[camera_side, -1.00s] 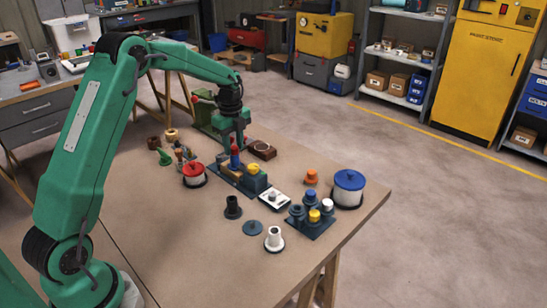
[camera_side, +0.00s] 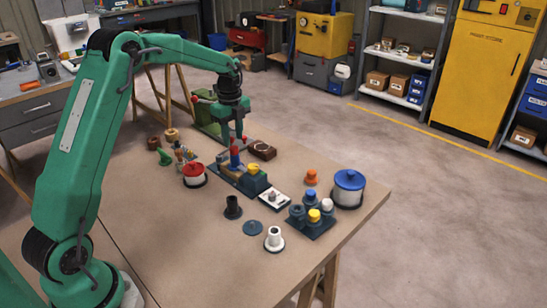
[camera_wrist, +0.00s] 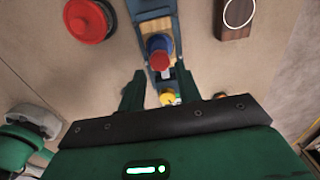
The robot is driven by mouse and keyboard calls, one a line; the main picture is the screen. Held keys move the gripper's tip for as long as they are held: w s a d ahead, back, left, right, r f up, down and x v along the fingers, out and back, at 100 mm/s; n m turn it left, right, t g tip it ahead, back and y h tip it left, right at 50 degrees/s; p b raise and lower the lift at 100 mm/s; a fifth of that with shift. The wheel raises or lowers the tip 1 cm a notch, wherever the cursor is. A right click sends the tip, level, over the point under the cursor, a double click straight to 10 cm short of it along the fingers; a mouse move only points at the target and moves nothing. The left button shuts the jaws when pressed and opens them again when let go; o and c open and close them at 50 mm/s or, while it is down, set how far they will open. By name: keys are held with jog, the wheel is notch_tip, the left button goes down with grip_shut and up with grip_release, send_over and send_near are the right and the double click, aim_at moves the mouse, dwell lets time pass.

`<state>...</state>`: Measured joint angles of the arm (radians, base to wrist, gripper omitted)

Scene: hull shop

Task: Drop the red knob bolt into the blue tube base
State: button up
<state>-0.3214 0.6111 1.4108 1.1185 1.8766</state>
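A blue tube base (camera_side: 235,160) stands upright on a dark blue fixture in the middle of the table. The red knob bolt (camera_side: 235,144) shows at its top; how deep it sits I cannot tell. In the wrist view, the red piece (camera_wrist: 160,62) and blue piece (camera_wrist: 157,42) are together, just beyond my fingertips. My gripper (camera_wrist: 160,80) is open and empty, its two dark green fingers apart. In the side view, my gripper (camera_side: 234,137) points down right above the bolt.
A red-lidded pot (camera_side: 194,172) stands left of the fixture, and a brown wooden block (camera_side: 262,150) right of it. A yellow knob (camera_side: 253,168) is on the fixture. A blue-lidded pot (camera_side: 348,182) and a tray of capped tubes (camera_side: 318,229) stand near the right edge.

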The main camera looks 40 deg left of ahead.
aim_at(234, 147)
notch_tip(234, 147, up, 8)
jog(key=shift+f, duration=0.25)
dwell(0.9)
dwell(0.4)
jog(key=s+d+r+n+t, duration=0.2)
jog(key=s+d+r+n, duration=0.25)
jog(key=s+d, duration=0.2)
jog(key=s+d+r+n+t, duration=0.1)
jog(key=s+d+r+n, duration=0.35)
jog(key=s, duration=0.25)
jog(key=s+d+f+n+t, duration=0.1)
jog(key=s+d+n, duration=0.1)
jog(key=s, duration=0.3)
jog(key=s+d+f+n, duration=0.2)
jog(key=s+n, duration=0.2)
jog(key=s, duration=0.1)
jog(key=s+d+f+n+t, duration=0.1)
jog(key=s+d+n, duration=0.1)
jog(key=s, duration=0.3)
jog(key=shift+f+n+t, duration=0.25)
jog(key=shift+n+t, duration=0.05)
jog(key=shift+n, duration=0.1)
